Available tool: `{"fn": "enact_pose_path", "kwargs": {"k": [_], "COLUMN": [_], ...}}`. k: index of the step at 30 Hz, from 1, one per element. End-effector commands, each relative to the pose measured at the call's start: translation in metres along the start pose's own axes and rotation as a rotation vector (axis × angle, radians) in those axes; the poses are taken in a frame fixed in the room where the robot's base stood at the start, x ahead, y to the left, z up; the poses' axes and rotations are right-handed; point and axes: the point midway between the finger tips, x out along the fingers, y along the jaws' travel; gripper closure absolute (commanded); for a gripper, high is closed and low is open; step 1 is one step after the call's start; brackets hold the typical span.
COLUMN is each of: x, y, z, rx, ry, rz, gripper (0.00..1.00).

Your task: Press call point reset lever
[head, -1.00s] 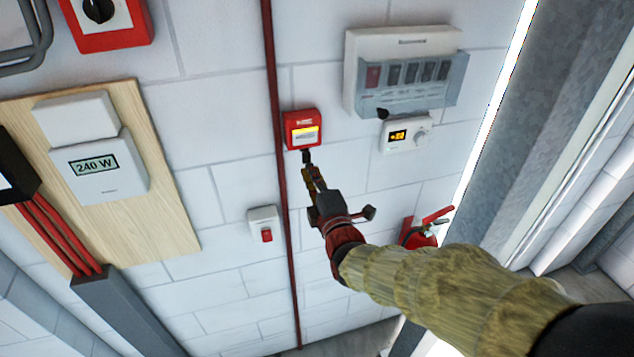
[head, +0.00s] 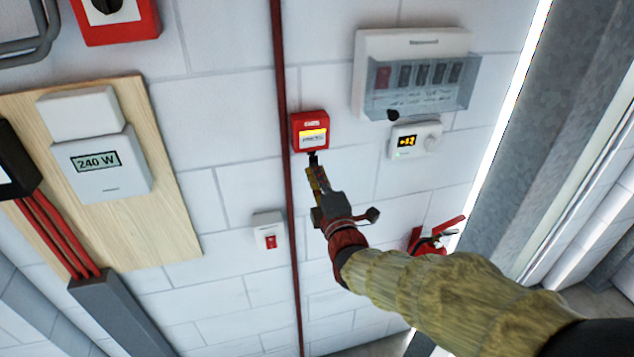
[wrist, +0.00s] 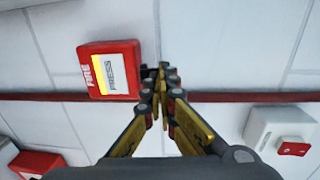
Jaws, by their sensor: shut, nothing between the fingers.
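The red call point (head: 310,131), with a yellow and white front, is fixed to the white block wall. In the wrist view the call point (wrist: 108,70) shows "FIRE" and "PRESS" on its face. My gripper (head: 313,160) is shut and empty, its tips at the call point's lower edge. In the wrist view my gripper (wrist: 157,75) has its tips close beside the call point's edge; I cannot tell whether they touch.
A dark red pipe (head: 284,200) runs down the wall just left of the call point. A breaker box (head: 425,45) and thermostat (head: 414,140) sit to the right. A white switch with a red rocker (head: 268,231) is lower left. A fire extinguisher (head: 428,243) is lower right.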

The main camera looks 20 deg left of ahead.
Motion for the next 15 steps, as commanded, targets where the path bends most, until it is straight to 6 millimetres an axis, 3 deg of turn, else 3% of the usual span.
{"fn": "enact_pose_path", "kwargs": {"k": [12, 15], "x": [0.0054, 0.0058], "y": [-0.0081, -0.0022], "z": [0.0001, 0.0001], "rx": [0.0, 0.0], "ry": [0.0, 0.0], "rz": [0.109, 0.107], "gripper": [1.0, 1.0]}}
